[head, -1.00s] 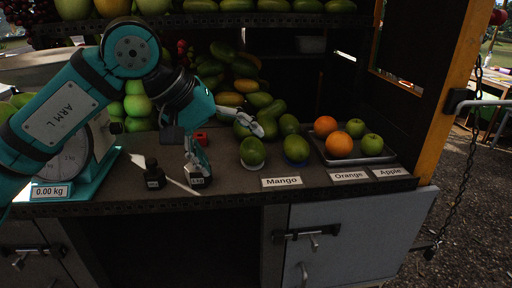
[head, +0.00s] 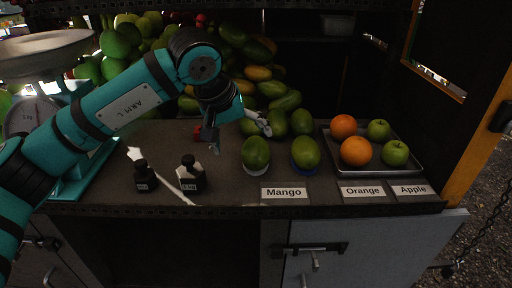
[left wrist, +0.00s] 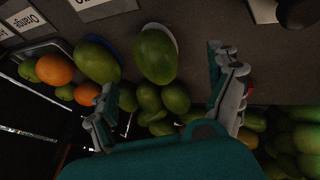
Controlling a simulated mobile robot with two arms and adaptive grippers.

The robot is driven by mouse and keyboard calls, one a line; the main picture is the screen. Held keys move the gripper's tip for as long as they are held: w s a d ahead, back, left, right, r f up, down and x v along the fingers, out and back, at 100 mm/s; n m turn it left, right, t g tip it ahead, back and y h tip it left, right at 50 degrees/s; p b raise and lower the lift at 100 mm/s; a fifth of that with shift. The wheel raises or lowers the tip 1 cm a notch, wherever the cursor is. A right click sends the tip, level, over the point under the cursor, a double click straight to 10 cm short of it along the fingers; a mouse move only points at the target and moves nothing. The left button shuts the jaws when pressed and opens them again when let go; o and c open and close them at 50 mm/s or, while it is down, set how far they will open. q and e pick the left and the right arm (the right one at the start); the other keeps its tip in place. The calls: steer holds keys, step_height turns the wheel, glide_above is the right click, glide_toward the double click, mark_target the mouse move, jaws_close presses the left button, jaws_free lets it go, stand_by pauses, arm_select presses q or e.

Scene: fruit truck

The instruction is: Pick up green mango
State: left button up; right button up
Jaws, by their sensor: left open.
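A green mango (head: 256,153) sits on a white stand on the counter, behind the Mango label; in the left wrist view (left wrist: 155,56) it lies ahead of the open jaws. A second green mango (head: 305,154) sits on a blue stand to its right; the left wrist view shows it too (left wrist: 97,61). My left gripper (head: 241,137) is open and empty, just behind and left of the first mango; its two fingers show spread in the left wrist view (left wrist: 167,99). My right gripper is in neither view.
A metal tray (head: 373,169) with oranges (head: 355,151) and green apples (head: 395,153) stands on the right. Several mangoes (head: 286,101) are piled behind. Two black weights (head: 191,174) stand left on the counter. A teal scale (head: 88,172) is at far left.

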mark_target(252, 147)
arm_select(q)
steer(key=x, duration=0.2)
steer(key=shift+w+d+f+p, duration=0.15)
steer(key=shift+f+p, duration=0.05)
steer(key=shift+p, duration=0.1)
steer(key=shift+w+d+f, duration=0.1)
steer(key=shift+f, duration=0.05)
steer(key=p+x, duration=0.2)
steer(key=x, duration=0.2)
steer(key=shift+w+d+p, duration=0.35)
steer(key=shift+p, duration=0.05)
steer(key=shift+f, duration=0.2)
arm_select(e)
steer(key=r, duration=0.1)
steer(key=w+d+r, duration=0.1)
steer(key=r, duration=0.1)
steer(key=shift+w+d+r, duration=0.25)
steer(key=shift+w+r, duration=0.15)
arm_select(q)
steer(key=c, duration=1)
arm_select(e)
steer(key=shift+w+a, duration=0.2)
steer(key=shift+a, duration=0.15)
arm_select(q)
steer(key=shift+r, duration=0.1)
